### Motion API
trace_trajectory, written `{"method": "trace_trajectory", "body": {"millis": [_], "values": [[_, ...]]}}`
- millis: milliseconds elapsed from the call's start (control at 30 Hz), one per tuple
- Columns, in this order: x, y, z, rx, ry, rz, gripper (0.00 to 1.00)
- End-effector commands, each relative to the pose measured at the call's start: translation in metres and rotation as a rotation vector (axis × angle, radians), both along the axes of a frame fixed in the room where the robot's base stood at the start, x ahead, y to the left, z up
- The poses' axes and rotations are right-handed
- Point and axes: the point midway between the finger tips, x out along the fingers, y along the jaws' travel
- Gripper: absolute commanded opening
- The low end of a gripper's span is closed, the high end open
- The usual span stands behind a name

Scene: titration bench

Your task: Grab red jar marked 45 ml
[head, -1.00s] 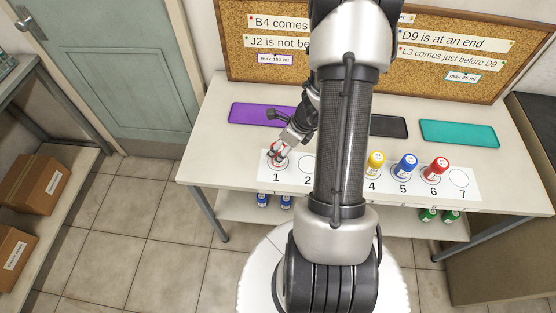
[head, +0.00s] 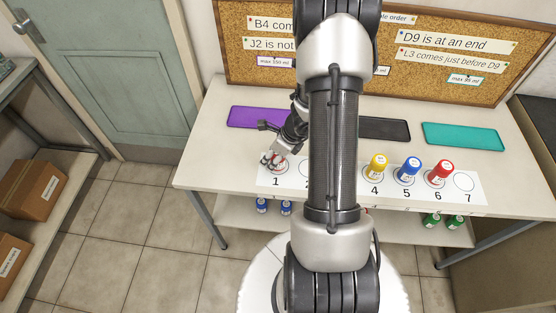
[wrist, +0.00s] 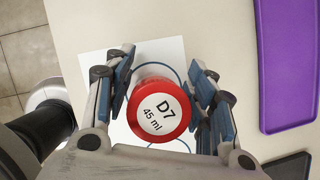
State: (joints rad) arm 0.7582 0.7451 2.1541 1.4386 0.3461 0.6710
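The red jar (wrist: 160,106) has a white top label reading "D7 45 ml" and stands at spot 1 on the white numbered strip (wrist: 175,53). In the wrist view it is between the two fingers of my gripper (wrist: 162,100), one on each side, with what look like narrow gaps. My gripper is open around it. In the head view my gripper (head: 273,161) is low over spot 1 and mostly hides the jar. Another red jar (head: 441,172) stands at spot 6; its label is too small to read.
A yellow jar (head: 376,167) and a blue jar (head: 409,171) stand at spots 4 and 5. Spot 7 (head: 464,181) is empty. Purple (head: 255,117), black (head: 386,129) and teal (head: 463,136) trays lie behind the strip. My arm hides the strip's middle.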

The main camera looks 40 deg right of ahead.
Motion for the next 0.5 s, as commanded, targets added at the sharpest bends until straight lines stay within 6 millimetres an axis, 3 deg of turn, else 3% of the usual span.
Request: {"method": "trace_trajectory", "body": {"millis": [500], "values": [[0.0, 0.0, 0.0001, 0.0, 0.0, 0.0, 0.16]]}}
